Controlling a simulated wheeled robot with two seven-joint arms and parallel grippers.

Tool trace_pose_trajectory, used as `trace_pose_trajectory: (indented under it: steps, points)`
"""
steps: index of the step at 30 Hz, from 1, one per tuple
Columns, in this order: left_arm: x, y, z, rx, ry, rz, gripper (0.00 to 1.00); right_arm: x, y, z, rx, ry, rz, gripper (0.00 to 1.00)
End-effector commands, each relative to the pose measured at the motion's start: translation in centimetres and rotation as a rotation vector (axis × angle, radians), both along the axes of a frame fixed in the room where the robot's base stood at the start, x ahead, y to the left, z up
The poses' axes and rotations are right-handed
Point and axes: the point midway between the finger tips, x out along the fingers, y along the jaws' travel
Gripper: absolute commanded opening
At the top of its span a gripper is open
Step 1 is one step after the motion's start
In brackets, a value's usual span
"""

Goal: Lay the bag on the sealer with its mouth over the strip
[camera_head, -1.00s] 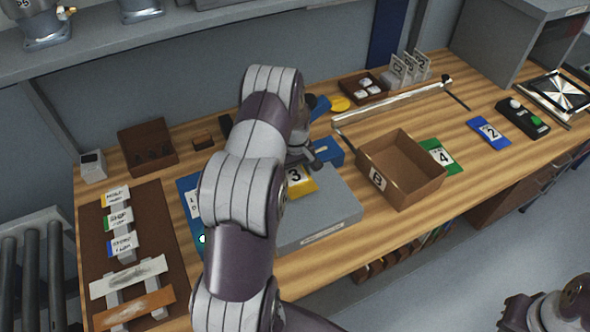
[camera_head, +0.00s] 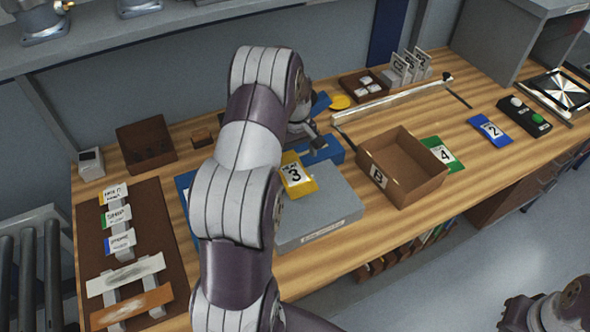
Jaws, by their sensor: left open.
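A flat grey box (camera_head: 325,212) with a label on its front looks like the sealer; a blue bar (camera_head: 333,151) lies along its back. A yellow card (camera_head: 297,176) marked 3 lies on its left part. I cannot make out a bag for certain; the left arm hides part of this area. My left gripper (camera_head: 311,137) is open, low over the back of the box near the blue bar, its fingertips partly hidden by its own arm. My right gripper (camera_head: 514,314) is at the bottom right, away from the table, and its jaws are unclear.
An open brown box B (camera_head: 417,181) stands right of the grey box. Behind it lies a long pale bar (camera_head: 395,100). Green card 4 (camera_head: 443,154), blue card 2 (camera_head: 489,130) and a button box (camera_head: 524,116) lie farther right. A brown board (camera_head: 159,230) with labelled pieces lies left.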

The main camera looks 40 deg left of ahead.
Motion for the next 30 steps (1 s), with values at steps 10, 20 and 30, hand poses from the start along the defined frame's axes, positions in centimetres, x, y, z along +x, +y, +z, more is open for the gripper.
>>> trace_pose_trajectory:
  steps: [10,20,30]
  points:
    - [-0.2,-1.0,5.7,0.001,-0.003,-0.039,1.0,0.0,0.0,-1.3,0.0,0.0,0.0,0.0]
    - [-11.2,-17.7,7.1,0.05,-0.089,-0.88,1.0,0.0,0.0,-1.3,0.0,0.0,0.0,0.0]
    - [-16.3,-20.4,6.4,0.065,-0.11,-1.119,1.0,0.0,0.0,-1.3,0.0,0.0,0.0,0.0]
